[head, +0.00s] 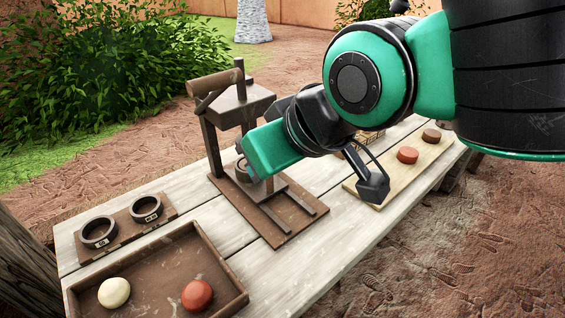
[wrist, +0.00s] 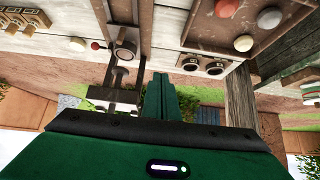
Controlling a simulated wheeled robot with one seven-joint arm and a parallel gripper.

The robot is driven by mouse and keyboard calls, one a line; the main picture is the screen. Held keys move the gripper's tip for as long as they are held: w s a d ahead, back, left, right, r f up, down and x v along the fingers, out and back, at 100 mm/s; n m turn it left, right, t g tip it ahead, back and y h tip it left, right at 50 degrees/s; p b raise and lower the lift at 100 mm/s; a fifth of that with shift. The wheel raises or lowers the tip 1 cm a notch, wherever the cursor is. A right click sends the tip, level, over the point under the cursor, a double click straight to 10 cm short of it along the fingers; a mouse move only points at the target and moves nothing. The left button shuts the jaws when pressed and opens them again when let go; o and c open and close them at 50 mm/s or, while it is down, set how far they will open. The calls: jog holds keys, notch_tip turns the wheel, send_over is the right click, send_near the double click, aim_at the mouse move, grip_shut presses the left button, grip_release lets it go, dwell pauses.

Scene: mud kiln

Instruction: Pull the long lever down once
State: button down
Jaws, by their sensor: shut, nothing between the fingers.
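A dark wooden press (head: 246,107) stands upright on a brown base plate on the table. A thick, light brown wooden handle (head: 213,82), which looks like the lever's grip, is raised at the press's upper left. My gripper (head: 256,160) is at the front right of the press, below the handle and apart from it. It hides part of the press's middle. In the wrist view my gripper's green fingers (wrist: 159,80) are together with nothing between them. The press's round cup (wrist: 124,52) shows just left of them; whether the fingers touch the press is unclear.
A brown tray (head: 238,291) holds a cream ball and a red ball at front left. Two dark rings sit on a small board (head: 125,233) behind it. A pale board (head: 425,162) with clay pieces lies right. Bare planks (head: 310,262) lie in front of the press.

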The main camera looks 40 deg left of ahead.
jog(key=shift+v, duration=1.1)
